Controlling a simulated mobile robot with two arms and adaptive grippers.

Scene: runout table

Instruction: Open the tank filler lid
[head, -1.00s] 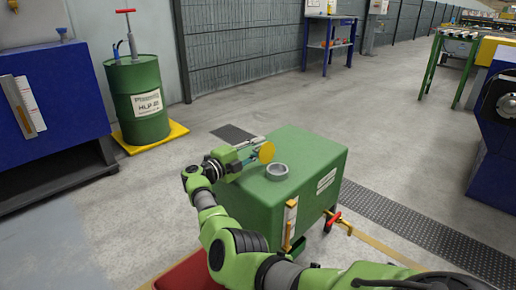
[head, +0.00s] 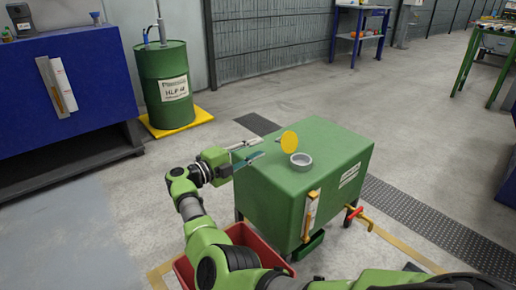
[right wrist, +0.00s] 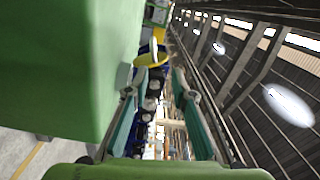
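The green tank (head: 300,165) stands on the floor in the middle of the head view. Its grey ring-shaped filler neck (head: 301,161) is on top and uncovered. The round yellow lid (head: 289,142) stands upright at the left rim of the neck. A gap shows between the fingertips and the lid. In the right wrist view the yellow lid (right wrist: 152,57) shows beyond the two spread fingers.
A red bin (head: 248,236) stands against the tank's near left side. A red-handled valve (head: 354,212) and a level gauge (head: 311,212) are on the tank. A green drum (head: 163,85) stands on a yellow base at back left. Floor behind the tank is clear.

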